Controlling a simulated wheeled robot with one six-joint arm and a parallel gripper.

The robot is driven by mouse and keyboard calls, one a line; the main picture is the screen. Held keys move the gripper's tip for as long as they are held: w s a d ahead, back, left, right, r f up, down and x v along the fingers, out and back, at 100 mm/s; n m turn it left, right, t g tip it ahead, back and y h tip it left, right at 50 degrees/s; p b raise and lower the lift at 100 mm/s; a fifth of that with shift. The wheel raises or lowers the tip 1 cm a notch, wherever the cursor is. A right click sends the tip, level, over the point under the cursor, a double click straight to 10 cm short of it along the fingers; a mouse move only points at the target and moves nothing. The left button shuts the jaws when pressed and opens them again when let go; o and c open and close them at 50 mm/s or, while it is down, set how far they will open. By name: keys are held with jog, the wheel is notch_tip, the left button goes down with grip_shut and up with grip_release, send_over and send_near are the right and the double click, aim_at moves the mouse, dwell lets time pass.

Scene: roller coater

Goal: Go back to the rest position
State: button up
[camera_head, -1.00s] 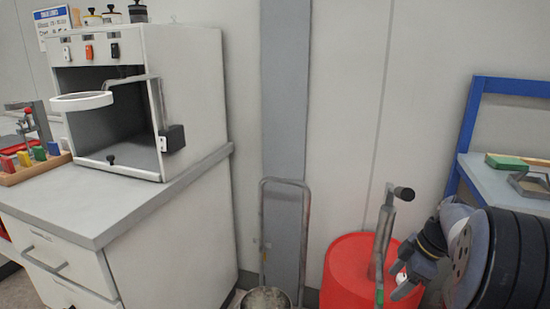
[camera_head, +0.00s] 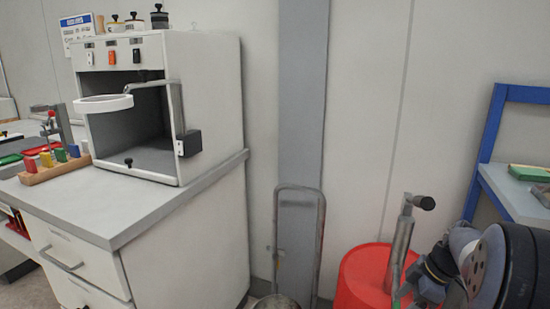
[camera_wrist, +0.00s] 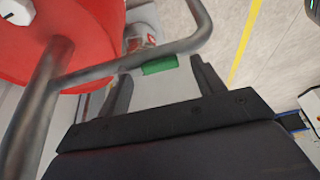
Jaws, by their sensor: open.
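My gripper (camera_wrist: 162,78) is open in the wrist view, its two black fingers apart with nothing held between them. A grey metal pipe handle (camera_wrist: 120,62) crosses in front of the fingers; I cannot tell whether it touches them. In the head view my arm is folded at the lower right, beside the red drum (camera_head: 362,277). The fingertips are not clear there, near the bottom edge. The drum also shows at the upper left of the wrist view (camera_wrist: 60,25).
A white coater cabinet (camera_head: 215,100) stands on a grey-topped counter (camera_head: 100,215) at left. A hand-truck-like metal frame (camera_head: 278,235) stands by the wall. A blue-framed table (camera_head: 487,140) is at right. The wrist view shows a yellow floor line (camera_wrist: 243,45) and a green piece (camera_wrist: 160,65).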

jog(key=p+v, duration=0.2)
jog(key=v, duration=0.8)
jog(key=b+x, duration=0.2)
jog(key=x, duration=0.8)
jog(key=shift+a+f+b, duration=0.1)
jog(key=shift+f+b, duration=0.2)
jog(key=shift+f, duration=0.05)
jog(key=shift+w+a+f, duration=0.1)
jog(key=shift+a+f, duration=0.05)
jog(key=shift+a, duration=0.05)
jog(key=m, duration=0.1)
jog(key=a+m+t, duration=0.1)
jog(key=m, duration=0.1)
jog(key=shift+w+a+m+h, duration=0.2)
jog(key=shift+w+m+h, duration=0.05)
jog(key=shift+m+h, duration=0.05)
jog(key=shift+w+a+m+t+h+p, duration=0.4)
jog(key=shift+w+m+h+p, duration=0.5)
jog(key=shift+m+p, duration=1.15)
jog(key=shift+w+a+m+t+h+p, duration=0.2)
jog(key=shift+w+a+m+h+p, duration=0.45)
jog(key=shift+m+p, duration=1.4)
jog(key=shift+w+a+m+t+h+p, duration=0.3)
jog(key=shift+w+m+h+p, duration=0.8)
jog(key=shift+m, duration=1.7)
jog(key=shift+w+d+m, duration=0.1)
jog(key=shift+w+m, duration=0.05)
jog(key=shift+m, duration=0.25)
